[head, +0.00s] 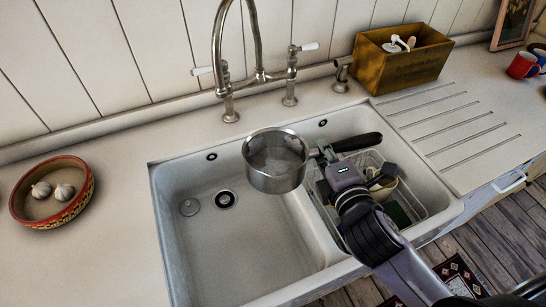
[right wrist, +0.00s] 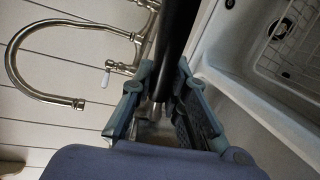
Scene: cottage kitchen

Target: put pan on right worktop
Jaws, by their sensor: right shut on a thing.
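The steel pan (head: 276,162) is above the divider of the white double sink in the head view, with its bowl to the left and its black handle (head: 357,142) pointing right. My right gripper (head: 326,156) is shut on the pan near where the handle meets the bowl. In the right wrist view the black handle (right wrist: 177,40) runs up between the fingers of the right gripper (right wrist: 160,100). The pan's bowl is hidden there. The right worktop (head: 470,125) has draining grooves and lies right of the sink. My left gripper is not in view.
The tap (head: 259,75) rises behind the sink. A wire rack with dishes (head: 416,205) fills the right basin. The grooved worktop between is clear. A garlic bowl (head: 52,218) is at left.

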